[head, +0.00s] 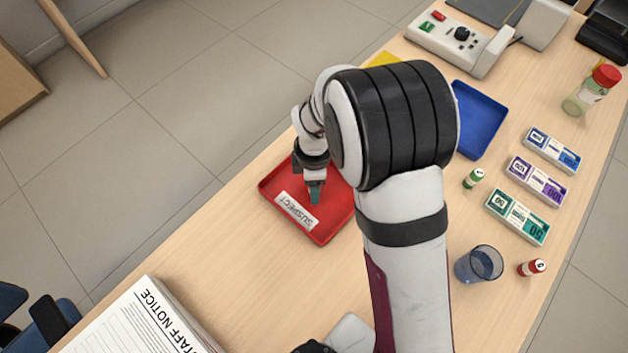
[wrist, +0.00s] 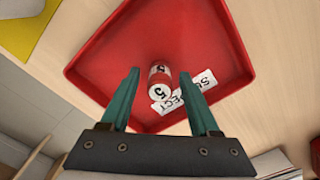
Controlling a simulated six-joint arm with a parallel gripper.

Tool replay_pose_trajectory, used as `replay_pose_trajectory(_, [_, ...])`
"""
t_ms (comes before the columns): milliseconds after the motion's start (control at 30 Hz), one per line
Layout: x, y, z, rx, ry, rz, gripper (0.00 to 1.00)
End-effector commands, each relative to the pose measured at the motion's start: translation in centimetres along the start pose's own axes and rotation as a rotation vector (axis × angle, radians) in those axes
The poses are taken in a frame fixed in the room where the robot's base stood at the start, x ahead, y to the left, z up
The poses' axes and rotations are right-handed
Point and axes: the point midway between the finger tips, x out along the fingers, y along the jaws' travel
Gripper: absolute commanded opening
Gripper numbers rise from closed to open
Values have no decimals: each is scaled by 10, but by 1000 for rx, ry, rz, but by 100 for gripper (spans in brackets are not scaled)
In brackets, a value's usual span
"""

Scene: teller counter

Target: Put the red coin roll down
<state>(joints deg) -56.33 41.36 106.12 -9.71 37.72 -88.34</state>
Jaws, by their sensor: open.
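A red coin roll (wrist: 160,80) with a white band and a 5 on its end is in the red tray (wrist: 215,45), beside the white SUSPECT label (wrist: 183,93). It shows between my gripper's two green fingers, with a gap on each side. My gripper (wrist: 161,73) is open. In the head view my gripper (head: 315,190) points down over the red tray (head: 325,233), and that roll is hidden there. Another red coin roll (head: 532,267) lies on the counter at the right.
A blue tray (head: 480,120) and a partly hidden yellow one (head: 384,59) lie behind my arm. A blue cup (head: 479,264), a green coin roll (head: 473,178), banknote bundles (head: 517,217) and a red-lidded jar (head: 592,92) stand right. A notice stack (head: 140,325) is front left.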

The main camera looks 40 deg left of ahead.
Motion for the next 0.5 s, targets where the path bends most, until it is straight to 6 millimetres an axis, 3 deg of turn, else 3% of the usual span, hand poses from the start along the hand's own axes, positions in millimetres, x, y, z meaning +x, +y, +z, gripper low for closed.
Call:
replay_pose_trajectory(167, [-13,1,0,0,1,4,62])
replay_pose_trajectory(500, [-103,1,0,0,1,4,62])
